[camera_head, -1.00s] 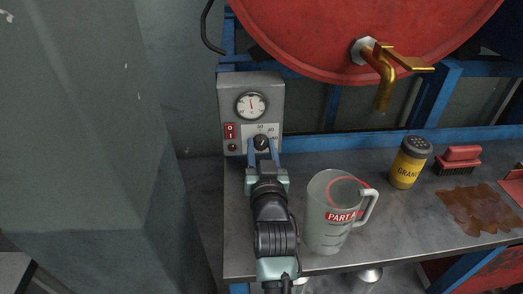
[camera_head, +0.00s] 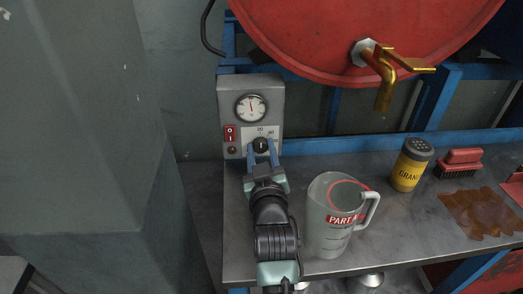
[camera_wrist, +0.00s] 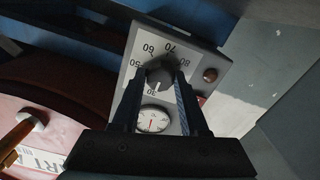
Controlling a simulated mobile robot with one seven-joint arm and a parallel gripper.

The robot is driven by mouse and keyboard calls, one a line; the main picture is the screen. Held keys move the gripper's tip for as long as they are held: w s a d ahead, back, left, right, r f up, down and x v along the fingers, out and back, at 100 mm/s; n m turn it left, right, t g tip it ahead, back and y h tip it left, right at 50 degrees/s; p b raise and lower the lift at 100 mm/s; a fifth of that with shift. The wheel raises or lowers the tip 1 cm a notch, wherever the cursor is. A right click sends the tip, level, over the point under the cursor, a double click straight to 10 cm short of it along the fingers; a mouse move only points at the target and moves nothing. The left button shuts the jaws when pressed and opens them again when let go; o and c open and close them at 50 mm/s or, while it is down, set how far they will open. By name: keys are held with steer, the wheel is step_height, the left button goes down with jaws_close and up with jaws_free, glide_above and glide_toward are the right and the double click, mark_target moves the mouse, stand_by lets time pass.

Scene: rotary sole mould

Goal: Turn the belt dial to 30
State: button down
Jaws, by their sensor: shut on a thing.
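The belt dial (camera_head: 261,144) is a small dark round knob on the front of a grey control box (camera_head: 235,92), with printed numbers around it. My gripper (camera_head: 262,150) is shut on the knob, one blue finger on each side. In the wrist view the knob (camera_wrist: 160,74) sits between the dark fingers (camera_wrist: 160,82). There 50, 60 and 70 show around the knob, and a 30 shows just below it. The fingers hide part of the scale. I cannot tell for sure where the knob's pointer stands.
Above the dial are a round gauge (camera_head: 251,107) and a red switch (camera_head: 230,133). A clear measuring jug (camera_head: 330,238) stands close to the right of my arm. A yellow shaker (camera_head: 408,168), a red brush (camera_head: 462,158) and a brown stain lie further right. A brass tap (camera_head: 384,90) juts from the red drum (camera_head: 330,35).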

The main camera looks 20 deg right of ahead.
steer(key=shift+c, duration=2.2)
jaws_free()
steer(key=shift+s, duration=0.1)
steer(key=p+v, duration=0.1)
steer(key=v, duration=1.1)
steer(key=shift+s+p, duration=0.3)
steer(key=shift+s, duration=0.1)
steer(key=shift+a+r, duration=0.1)
steer(key=shift+a, duration=0.05)
